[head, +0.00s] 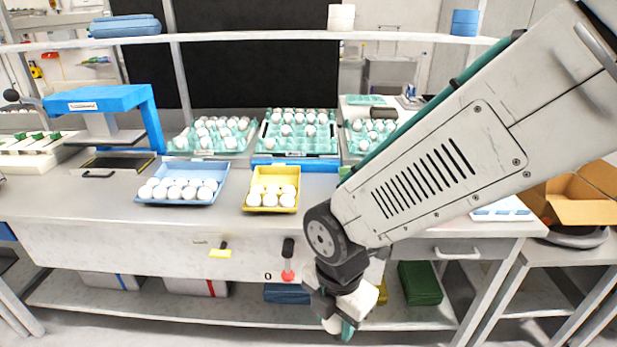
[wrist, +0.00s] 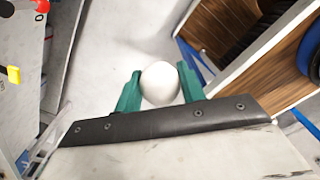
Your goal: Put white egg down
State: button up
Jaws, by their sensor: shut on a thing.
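My gripper (wrist: 160,88) is shut on a white egg (wrist: 160,82), held between its two green fingers in the wrist view. In the head view my gripper (head: 342,325) hangs low in front of the bench, below the worktop edge; the egg there is mostly hidden or hard to make out. On the bench, a blue tray (head: 146,198) and a yellow tray (head: 250,207) hold several white eggs each. Behind them, green egg trays (head: 238,146) hold several white eggs, and the middle one (head: 268,145) has some empty cells.
The bench top (head: 90,205) is clear at the left front. A blue stand (head: 105,95) is at the back left. A shelf (head: 250,36) runs above the trays. An open cardboard box (head: 580,200) stands at the right. Bare floor shows below the egg in the wrist view.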

jog(key=w+d+f+m, duration=0.7)
jog(key=w+d+m, duration=0.4)
jog(key=w+m, duration=0.25)
jog(key=w+d+f+m, duration=0.7)
jog(key=w+d+m, duration=0.45)
jog(key=m, duration=0.25)
jog(key=w+r, duration=0.2)
jog(key=r, duration=0.2)
jog(key=w+a+r, duration=0.1)
jog(key=w+r, duration=0.1)
jog(key=r, duration=0.3)
jog(key=w+a+r, duration=0.1)
jog(key=w+r, duration=0.1)
jog(key=r, duration=0.2)
jog(key=shift+w+r, duration=0.25)
jog(key=w+a+r, duration=0.2)
jog(key=w+r, duration=0.4)
jog(key=w, duration=0.1)
jog(key=shift+r, duration=0.4)
jog(key=shift+f, duration=0.1)
jog(key=shift+f, duration=2.5)
jog(key=shift+f, duration=0.25)
